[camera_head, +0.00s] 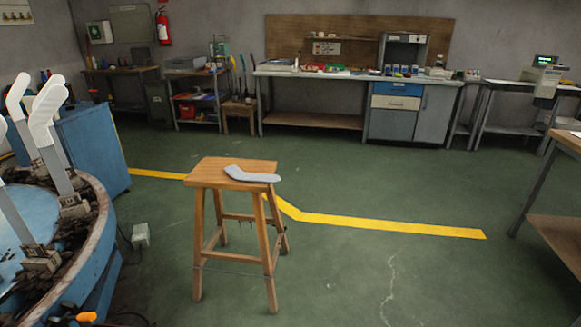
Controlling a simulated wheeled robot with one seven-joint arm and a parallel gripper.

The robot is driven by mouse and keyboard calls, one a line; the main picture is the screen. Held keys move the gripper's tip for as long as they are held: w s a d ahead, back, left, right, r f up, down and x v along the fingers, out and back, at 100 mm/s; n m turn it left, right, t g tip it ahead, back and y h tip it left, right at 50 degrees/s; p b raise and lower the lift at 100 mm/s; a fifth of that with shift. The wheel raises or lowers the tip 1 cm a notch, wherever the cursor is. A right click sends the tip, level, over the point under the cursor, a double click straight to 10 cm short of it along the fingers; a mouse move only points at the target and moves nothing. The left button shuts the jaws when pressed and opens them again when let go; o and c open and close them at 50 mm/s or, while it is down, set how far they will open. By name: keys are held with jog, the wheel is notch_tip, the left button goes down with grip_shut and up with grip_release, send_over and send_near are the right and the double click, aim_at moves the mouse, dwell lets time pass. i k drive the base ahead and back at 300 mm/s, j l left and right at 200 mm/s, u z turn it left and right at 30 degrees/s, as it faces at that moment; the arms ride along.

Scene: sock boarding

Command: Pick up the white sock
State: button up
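A pale grey-white sock (251,175) lies flat on the seat of a wooden stool (208,173). It rests near the right side of the seat, and its right end reaches the seat's edge. Several white sock-shaped forms (47,112) stand upright on metal posts around a round machine at the left. My gripper is not in this view.
The round blue machine (98,268) fills the lower left, with a blue cabinet (90,145) behind it. A small pale box (141,235) sits on the floor left of the stool. A table (570,140) stands at the right edge. Green floor is clear right of the stool.

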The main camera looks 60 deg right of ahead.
aim_at(234, 172)
jog(key=z, duration=1.1)
jog(key=u, duration=1.4)
jog(key=z, duration=1.4)
